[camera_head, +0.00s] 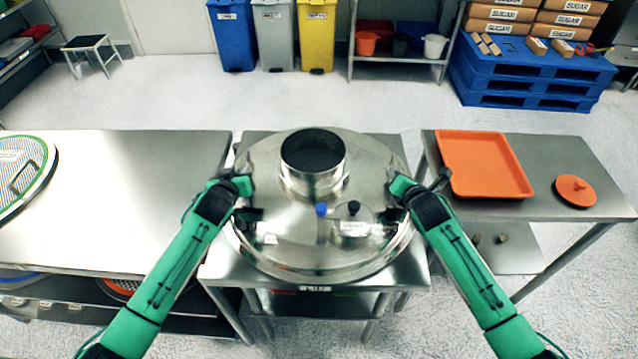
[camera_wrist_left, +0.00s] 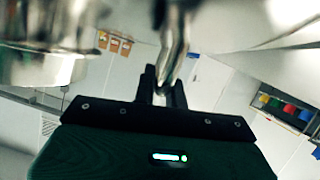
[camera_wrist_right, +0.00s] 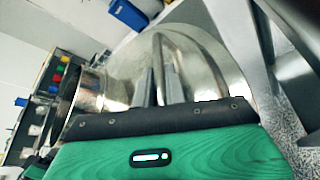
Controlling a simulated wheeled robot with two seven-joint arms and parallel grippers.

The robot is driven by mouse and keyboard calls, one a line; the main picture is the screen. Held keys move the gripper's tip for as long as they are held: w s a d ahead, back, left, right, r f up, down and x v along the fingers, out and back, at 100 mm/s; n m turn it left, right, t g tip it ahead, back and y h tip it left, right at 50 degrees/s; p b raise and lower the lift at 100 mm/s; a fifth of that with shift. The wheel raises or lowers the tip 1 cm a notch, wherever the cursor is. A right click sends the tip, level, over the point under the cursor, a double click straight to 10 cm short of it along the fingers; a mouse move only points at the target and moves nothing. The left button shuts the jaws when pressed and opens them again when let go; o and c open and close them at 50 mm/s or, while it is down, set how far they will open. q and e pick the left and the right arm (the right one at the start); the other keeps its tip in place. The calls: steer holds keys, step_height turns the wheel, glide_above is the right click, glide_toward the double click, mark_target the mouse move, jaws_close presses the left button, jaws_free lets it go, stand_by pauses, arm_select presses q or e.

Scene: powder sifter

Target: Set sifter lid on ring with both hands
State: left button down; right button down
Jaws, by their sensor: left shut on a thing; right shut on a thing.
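The round steel sifter lid (camera_head: 265,165), with a wide upright spout (camera_head: 312,165) and a small black-knobbed hatch, fills the middle of the head view above the centre table. My left gripper (camera_head: 246,200) is at its left side, shut on a metal bar handle, which shows between the fingers in the left wrist view (camera_wrist_left: 176,45). My right gripper (camera_head: 400,198) is at its right side, shut on the opposite handle, seen in the right wrist view (camera_wrist_right: 160,52). The ring is hidden or indistinguishable beneath the lid; I cannot tell whether they touch.
A steel table (camera_head: 130,180) at left carries a round green-rimmed mesh screen (camera_head: 22,170). A right table (camera_head: 500,206) holds an orange tray (camera_head: 485,160) and an orange disc (camera_head: 575,192). The steel centre table (camera_head: 225,272) is mostly covered by the lid.

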arm_select(q)
steer(key=shift+w+r, duration=0.1)
steer(key=shift+r, duration=0.15)
arm_select(e)
steer(key=shift+w+r, duration=0.1)
steer(key=shift+r, duration=0.2)
arm_select(q)
steer(key=shift+w, duration=0.1)
arm_select(e)
steer(key=shift+w, duration=0.1)
arm_select(q)
steer(key=shift+r+p, duration=0.15)
steer(key=shift+p, duration=0.2)
arm_select(e)
steer(key=shift+r, duration=0.15)
